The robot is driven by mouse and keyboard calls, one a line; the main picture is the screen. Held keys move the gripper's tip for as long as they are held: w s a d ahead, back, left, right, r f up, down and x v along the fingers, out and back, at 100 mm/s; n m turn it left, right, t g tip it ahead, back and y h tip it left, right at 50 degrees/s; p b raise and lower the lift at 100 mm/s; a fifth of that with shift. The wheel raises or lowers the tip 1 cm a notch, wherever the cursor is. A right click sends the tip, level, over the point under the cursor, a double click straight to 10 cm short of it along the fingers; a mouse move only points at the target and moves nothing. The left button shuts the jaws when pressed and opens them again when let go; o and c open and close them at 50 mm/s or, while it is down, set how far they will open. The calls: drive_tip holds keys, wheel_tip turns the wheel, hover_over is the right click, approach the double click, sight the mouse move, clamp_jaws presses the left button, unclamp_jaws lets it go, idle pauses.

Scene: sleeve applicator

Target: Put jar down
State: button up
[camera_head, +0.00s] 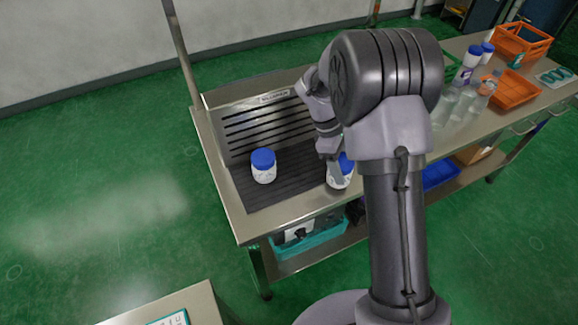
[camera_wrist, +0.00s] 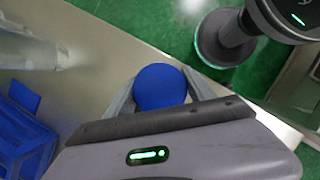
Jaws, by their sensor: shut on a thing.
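A white jar with a blue lid (camera_head: 342,178) is at my gripper (camera_head: 336,170), near the front edge of the bench, at the right side of the dark ribbed mat (camera_head: 290,187). In the wrist view its blue lid (camera_wrist: 160,87) sits between the two grey fingers of my gripper (camera_wrist: 160,95), which are shut on it. My arm covers part of this jar in the head view, and I cannot tell whether its base touches the mat. A second white jar with a blue lid (camera_head: 263,167) stands upright on the mat, to the left.
A slotted metal panel (camera_head: 265,128) rises behind the mat. To the right on the bench are clear containers (camera_head: 455,105), blue-capped white bottles (camera_head: 471,62) and orange bins (camera_head: 512,90). The mat is bare around the left jar. A teal crate (camera_head: 310,240) sits below.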

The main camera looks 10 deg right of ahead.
drive_tip(key=w+d+r+n+t+y+p, duration=0.1)
drive_tip(key=w+d+r+n+t, duration=0.2)
drive_tip(key=n, duration=0.5)
drive_tip(key=w+d+r+n+t+p, duration=0.1)
drive_tip(key=w+d+n+t, duration=0.2)
drive_tip(key=w+d+n, duration=0.4)
drive_tip(key=n+b, duration=0.3)
drive_tip(key=b, duration=0.6)
hover_over(310, 158)
wheel_tip(310, 158, down, 5)
drive_tip(key=shift+f, duration=0.15)
drive_tip(key=shift+r+p, duration=0.2)
drive_tip(key=shift+p, duration=0.15)
drive_tip(key=shift+c, duration=0.9)
drive_tip(key=o, duration=1.8)
drive_tip(key=shift+f, duration=0.1)
